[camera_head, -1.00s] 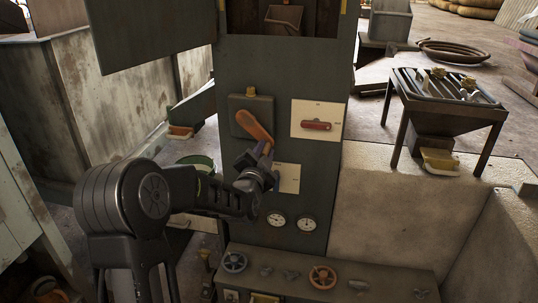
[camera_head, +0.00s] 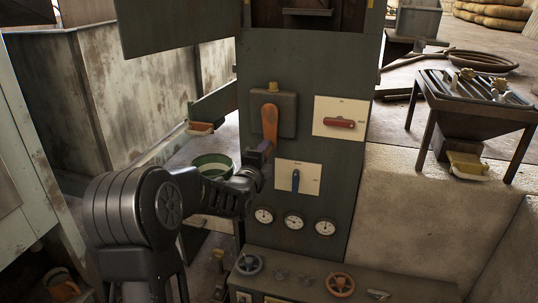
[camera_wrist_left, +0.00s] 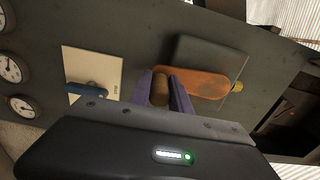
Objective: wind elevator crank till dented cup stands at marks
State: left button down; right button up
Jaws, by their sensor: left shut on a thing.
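The orange crank arm (camera_head: 270,122) hangs nearly straight down from its dark box on the grey elevator panel (camera_head: 340,70). My left gripper (camera_head: 263,153) is at its lower end. In the left wrist view, the purple fingers (camera_wrist_left: 164,88) are shut around the crank's brown handle (camera_wrist_left: 160,90), and the orange arm (camera_wrist_left: 198,82) runs to the right. In the opening at the top of the panel, a dark ledge-like part (camera_head: 307,12) shows, cut by the frame edge; I cannot tell if it is the dented cup. Yellow marks (camera_head: 370,4) show at the opening's edge. My right gripper is not in view.
A red-handled switch (camera_head: 339,122) and a blue-handled switch (camera_head: 295,181) sit right of the crank. Several gauges (camera_head: 293,221) and a console with handwheels (camera_head: 340,284) lie below. A green-rimmed tub (camera_head: 212,164) stands behind my left arm. A grated hopper (camera_head: 478,90) stands at right.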

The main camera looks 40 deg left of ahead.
pick_arm(q)
jog(key=shift+s+a, duration=0.1)
jog(key=shift+a, duration=0.05)
jog(key=c, duration=1.2)
grip_release()
jog(key=shift+s, duration=0.1)
jog(key=p+v, duration=0.1)
jog(key=v, duration=0.6)
jog(key=shift+s, duration=0.25)
